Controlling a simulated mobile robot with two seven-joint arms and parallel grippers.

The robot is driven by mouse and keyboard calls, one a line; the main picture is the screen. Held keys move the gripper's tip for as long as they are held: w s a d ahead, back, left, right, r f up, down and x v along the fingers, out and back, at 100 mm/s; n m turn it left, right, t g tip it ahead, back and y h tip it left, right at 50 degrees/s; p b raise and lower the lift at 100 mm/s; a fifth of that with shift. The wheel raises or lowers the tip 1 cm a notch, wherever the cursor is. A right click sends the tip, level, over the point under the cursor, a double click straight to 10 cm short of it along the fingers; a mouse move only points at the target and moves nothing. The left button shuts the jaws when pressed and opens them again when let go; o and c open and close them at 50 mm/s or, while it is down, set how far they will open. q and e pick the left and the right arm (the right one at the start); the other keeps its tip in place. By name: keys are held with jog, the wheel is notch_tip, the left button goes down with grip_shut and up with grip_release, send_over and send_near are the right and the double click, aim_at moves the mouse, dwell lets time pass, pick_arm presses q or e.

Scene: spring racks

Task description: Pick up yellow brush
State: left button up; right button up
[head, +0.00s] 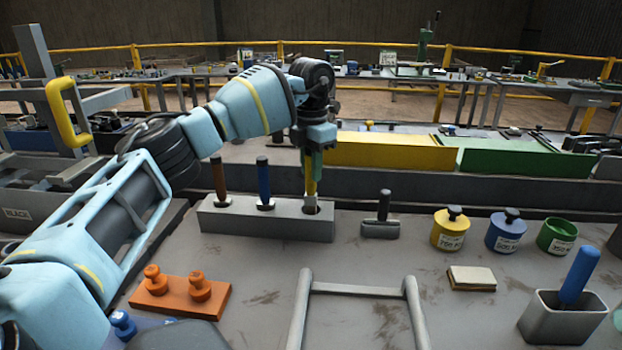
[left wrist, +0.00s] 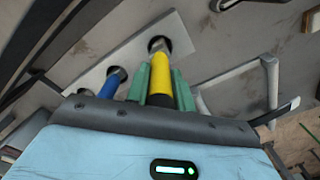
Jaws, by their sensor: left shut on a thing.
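The yellow brush (head: 312,187) stands upright at the right-hand hole of a long grey holder block (head: 270,222). Its lower metal end is at the hole; how deep it sits I cannot tell. My left gripper (head: 313,166) comes down from above and is shut on the upper part of the yellow handle. In the left wrist view the yellow brush (left wrist: 160,78) shows between the green fingers of my left gripper (left wrist: 161,88). A brown-handled brush (head: 219,180) and a blue-handled brush (head: 264,182) stand in the same block to the left. My right gripper is not in view.
A black-handled tool (head: 381,216) stands right of the block. Yellow (head: 449,232), blue (head: 504,234) and green (head: 556,238) pots stand farther right, with a grey container (head: 562,319) nearer. An orange block (head: 180,297) and a grey frame handle (head: 357,289) are in front.

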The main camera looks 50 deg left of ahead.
pick_arm(q)
notch_tip(320, 180, up, 7)
jog(key=shift+f, duration=0.1)
jog(key=shift+p, duration=0.3)
dwell(1.1)
